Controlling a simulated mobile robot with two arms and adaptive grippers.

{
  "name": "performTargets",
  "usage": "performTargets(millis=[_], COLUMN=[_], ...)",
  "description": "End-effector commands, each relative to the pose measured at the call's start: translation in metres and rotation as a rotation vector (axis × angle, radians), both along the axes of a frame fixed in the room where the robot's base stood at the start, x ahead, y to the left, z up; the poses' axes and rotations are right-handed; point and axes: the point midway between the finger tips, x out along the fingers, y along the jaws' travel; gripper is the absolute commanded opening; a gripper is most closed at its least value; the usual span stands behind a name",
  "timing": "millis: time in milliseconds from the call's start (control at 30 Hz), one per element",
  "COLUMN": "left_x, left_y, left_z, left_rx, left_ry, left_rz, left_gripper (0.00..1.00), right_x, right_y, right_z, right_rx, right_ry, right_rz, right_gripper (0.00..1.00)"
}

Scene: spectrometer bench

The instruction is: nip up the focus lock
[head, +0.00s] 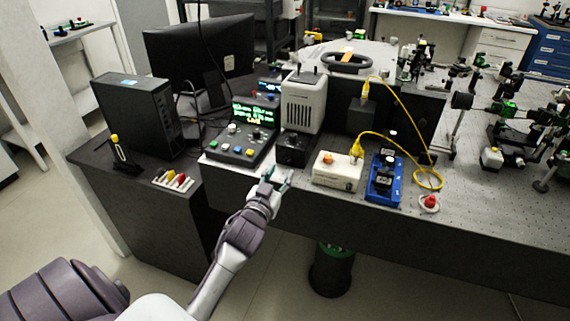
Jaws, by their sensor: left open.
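My left gripper (277,177) is open and empty at the front edge of the bench, fingers pointing away from me. It is just in front of a small black box (292,149) with a knob on its front, and it looks apart from it. I cannot tell which part is the focus lock. A blue-based unit (384,181) with black parts stands to the right of the gripper, beside a white box (336,171) with an orange knob. My right gripper is not in view.
A control console (241,143) with a lit green display is left of the gripper. A light grey instrument (304,102) stands behind the black box. A yellow cable (404,112) loops over the bench to the right. A red button (430,202) sits near the front edge.

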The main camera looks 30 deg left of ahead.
Motion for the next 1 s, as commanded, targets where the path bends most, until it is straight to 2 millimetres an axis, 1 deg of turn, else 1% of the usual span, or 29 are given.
performTargets(millis=[33, 100, 233, 400, 633, 667, 800, 900, 1000], left_x=[0.010, 0.021, 0.034, 0.041, 0.041, 0.041, 0.041, 0.041, 0.041], left_y=[0.003, 0.005, 0.008, 0.010, 0.010, 0.010, 0.010, 0.010, 0.010], left_z=[0.002, 0.001, 0.000, 0.000, 0.000, 0.000, -0.001, -0.001, -0.001], left_rx=[0.002, 0.001, 0.001, 0.001, 0.001, 0.001, 0.001, 0.001, 0.001], left_ry=[-0.001, 0.000, 0.000, 0.001, 0.001, 0.001, 0.001, 0.001, 0.001], left_rz=[0.000, 0.001, 0.000, 0.000, 0.000, 0.000, 0.000, 0.000, 0.000], left_gripper=[0.42, 0.42, 0.42, 0.42, 0.42, 0.39, 0.15, 0.00, 0.00], right_x=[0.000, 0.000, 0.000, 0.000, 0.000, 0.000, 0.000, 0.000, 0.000], right_y=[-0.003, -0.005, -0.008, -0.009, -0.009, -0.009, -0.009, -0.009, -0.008], right_z=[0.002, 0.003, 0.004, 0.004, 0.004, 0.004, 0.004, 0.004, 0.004], right_rx=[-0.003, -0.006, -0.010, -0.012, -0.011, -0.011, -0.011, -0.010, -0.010], right_ry=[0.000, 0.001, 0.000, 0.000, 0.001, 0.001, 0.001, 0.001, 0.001], right_rz=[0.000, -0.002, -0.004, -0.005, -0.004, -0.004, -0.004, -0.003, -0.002], right_gripper=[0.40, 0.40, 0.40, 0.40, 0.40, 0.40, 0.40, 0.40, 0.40])
